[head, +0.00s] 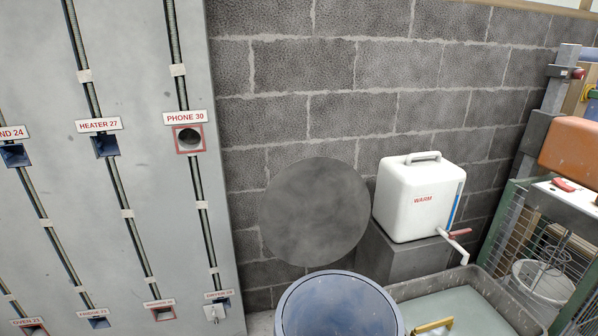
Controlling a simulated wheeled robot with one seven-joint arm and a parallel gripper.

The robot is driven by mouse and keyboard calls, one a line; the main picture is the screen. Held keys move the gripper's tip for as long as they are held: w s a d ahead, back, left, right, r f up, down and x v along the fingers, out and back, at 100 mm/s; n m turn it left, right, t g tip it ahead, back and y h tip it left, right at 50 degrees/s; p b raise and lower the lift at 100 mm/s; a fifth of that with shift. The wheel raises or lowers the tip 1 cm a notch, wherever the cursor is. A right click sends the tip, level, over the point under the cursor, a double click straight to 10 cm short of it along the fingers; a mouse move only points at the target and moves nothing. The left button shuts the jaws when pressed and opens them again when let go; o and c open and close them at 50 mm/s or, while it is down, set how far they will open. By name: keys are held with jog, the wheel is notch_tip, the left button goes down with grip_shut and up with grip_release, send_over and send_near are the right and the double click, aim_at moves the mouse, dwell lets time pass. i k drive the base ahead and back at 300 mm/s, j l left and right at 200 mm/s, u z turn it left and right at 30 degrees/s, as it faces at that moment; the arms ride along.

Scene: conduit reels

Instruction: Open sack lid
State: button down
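A round blue container (340,307) stands at the bottom edge, cut off by the frame. Its rounded rim and smooth blue top show, but I cannot tell whether that top is a cover or the inside. A flat grey round disc (315,211) stands upright behind it, in front of the block wall. The disc looks like a raised lid, but I cannot tell whether it is joined to the container. Nothing in view is marked as a sack. My gripper is not in view.
A white canister (415,202) marked WARM, with a tap, sits on a grey block (400,256). A grey tub (519,318) holds pale liquid and a yellow-handled item (432,327). A labelled conduit panel (120,200) fills the left; a wire cage (525,245) stands right.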

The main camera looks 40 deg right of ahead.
aim_at(315, 211)
jog(key=i+j+z, duration=0.25)
jog(key=i+j, duration=0.15)
jog(key=j, duration=0.2)
jog(key=i+j+z, duration=0.1)
jog(key=j, duration=0.25)
jog(key=i+j+z, duration=0.15)
jog(key=i+j, duration=0.15)
jog(key=i+j+z, duration=0.1)
jog(key=j, duration=0.35)
jog(key=i+j+z, duration=0.15)
jog(key=j, duration=0.25)
jog(key=i+j+z, duration=0.2)
jog(key=i+j, duration=0.2)
jog(key=i, duration=0.3)
jog(key=i+j+z, duration=0.2)
jog(key=i+j, duration=0.35)
jog(key=i, duration=0.1)
